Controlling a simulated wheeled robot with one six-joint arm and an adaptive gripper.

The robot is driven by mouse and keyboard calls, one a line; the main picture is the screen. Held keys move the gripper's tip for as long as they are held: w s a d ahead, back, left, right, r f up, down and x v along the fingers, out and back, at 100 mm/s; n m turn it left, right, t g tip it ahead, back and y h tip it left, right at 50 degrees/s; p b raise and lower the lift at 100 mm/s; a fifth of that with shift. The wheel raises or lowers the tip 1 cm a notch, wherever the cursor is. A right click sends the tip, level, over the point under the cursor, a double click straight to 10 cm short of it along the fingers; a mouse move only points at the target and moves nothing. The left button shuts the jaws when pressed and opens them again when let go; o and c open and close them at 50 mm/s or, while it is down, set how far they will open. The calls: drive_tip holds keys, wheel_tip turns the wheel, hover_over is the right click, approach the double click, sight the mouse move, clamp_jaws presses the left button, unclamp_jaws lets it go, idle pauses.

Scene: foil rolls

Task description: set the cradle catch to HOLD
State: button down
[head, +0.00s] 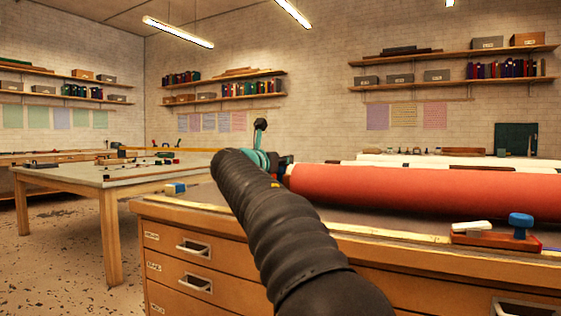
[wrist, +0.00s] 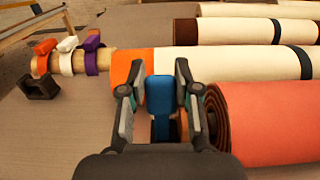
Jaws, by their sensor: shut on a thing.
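In the wrist view my gripper (wrist: 160,78) has its two dark fingers on either side of a blue upright block (wrist: 160,95), and it is shut on it. The block looks like the handle of the cradle catch. Its markings and setting cannot be read. The block stands beside the near end of a red roll (wrist: 270,122), in front of a cream roll with an orange end (wrist: 230,62). In the head view my arm hides most of my gripper (head: 283,163) and the block, at the left end of the red roll (head: 420,190).
Clips in orange, white and purple (wrist: 92,57) sit on a wooden rod (wrist: 106,62), with a black block (wrist: 38,87) nearby. Further cream rolls (wrist: 245,31) lie behind.

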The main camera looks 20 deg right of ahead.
drive_tip(key=b, duration=0.3)
drive_tip(key=shift+s+a+f+t+h, duration=0.35)
drive_tip(key=shift+a+t+h, duration=0.05)
drive_tip(key=shift+s+a+t+h+b, duration=0.2)
drive_tip(key=shift+t+h+b, duration=0.15)
drive_tip(key=shift+b, duration=0.9)
drive_tip(key=shift+s+a+r+t+h+b, duration=0.25)
drive_tip(key=shift+r+h+b, duration=0.15)
drive_tip(key=shift+b, duration=0.1)
drive_tip(key=c, duration=0.8)
unclamp_jaws()
drive_tip(key=v, duration=1.2)
drive_tip(key=shift+r, duration=0.1)
